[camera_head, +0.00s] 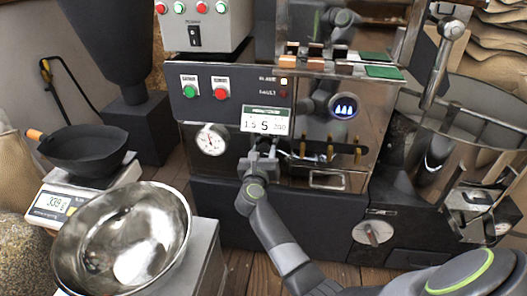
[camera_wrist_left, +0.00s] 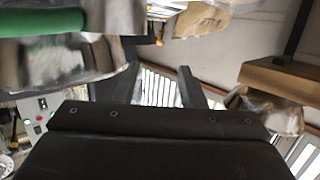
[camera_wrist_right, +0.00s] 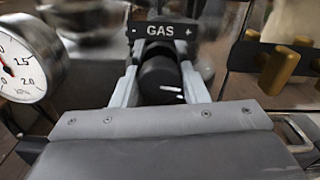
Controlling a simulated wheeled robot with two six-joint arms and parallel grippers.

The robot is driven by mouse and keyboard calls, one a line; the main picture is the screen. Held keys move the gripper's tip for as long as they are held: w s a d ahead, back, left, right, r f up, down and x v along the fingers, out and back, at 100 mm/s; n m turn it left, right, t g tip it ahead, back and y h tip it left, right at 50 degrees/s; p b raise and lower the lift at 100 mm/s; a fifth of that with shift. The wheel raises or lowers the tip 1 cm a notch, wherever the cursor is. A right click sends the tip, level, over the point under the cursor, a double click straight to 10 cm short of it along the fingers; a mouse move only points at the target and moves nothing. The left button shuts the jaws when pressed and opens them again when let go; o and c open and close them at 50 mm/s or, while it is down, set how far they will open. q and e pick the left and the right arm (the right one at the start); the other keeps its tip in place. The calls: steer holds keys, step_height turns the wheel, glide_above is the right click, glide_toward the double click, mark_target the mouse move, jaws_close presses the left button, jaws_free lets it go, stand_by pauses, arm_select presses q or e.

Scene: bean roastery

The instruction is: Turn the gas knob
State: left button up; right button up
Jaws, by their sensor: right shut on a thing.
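The gas knob (camera_wrist_right: 160,80) is a black round knob below a black plate marked GAS (camera_wrist_right: 163,30) in the right wrist view. My right gripper (camera_wrist_right: 160,90) is shut on the knob, one finger on each side. In the head view my right gripper (camera_head: 262,162) is at the machine's front, right of the gauge, and hides the knob. My left gripper (camera_wrist_left: 160,88) is open and empty in the left wrist view, with its fingers apart. I do not make out my left arm in the head view.
A round pressure gauge (camera_head: 211,139) is beside the knob; it also shows in the right wrist view (camera_wrist_right: 18,68). A white number card (camera_head: 266,121) is above my right gripper. Brass handles (camera_wrist_right: 278,70) are to the right. A steel bowl (camera_head: 125,240) and a black pan (camera_head: 84,150) stand at the left.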

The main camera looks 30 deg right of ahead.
steer(key=shift+r+n+p, duration=0.15)
steer(key=shift+n+p, duration=0.45)
steer(key=shift+p, duration=0.1)
steer(key=shift+n+p, duration=0.8)
steer(key=shift+p, duration=0.05)
steer(key=n+p, duration=0.3)
steer(key=shift+a+p, duration=0.1)
steer(key=shift+p, duration=0.25)
arm_select(q)
steer(key=s+d+f+g+h+p, duration=0.1)
steer(key=s+f+g+p, duration=0.1)
steer(key=s+f+g, duration=1.2)
steer(key=shift+s+d+f+n, duration=0.25)
steer(key=shift+s+f, duration=0.7)
steer(key=shift+f, duration=1.6)
arm_select(e)
steer(key=shift+n, duration=1.8)
arm_select(q)
steer(key=shift+a, duration=0.1)
arm_select(e)
steer(key=shift+f, duration=0.2)
steer(key=o, duration=1)
steer(key=shift+c, duration=0.2)
arm_select(q)
steer(key=shift+s, duration=0.1)
arm_select(e)
steer(key=shift+a, duration=0.1)
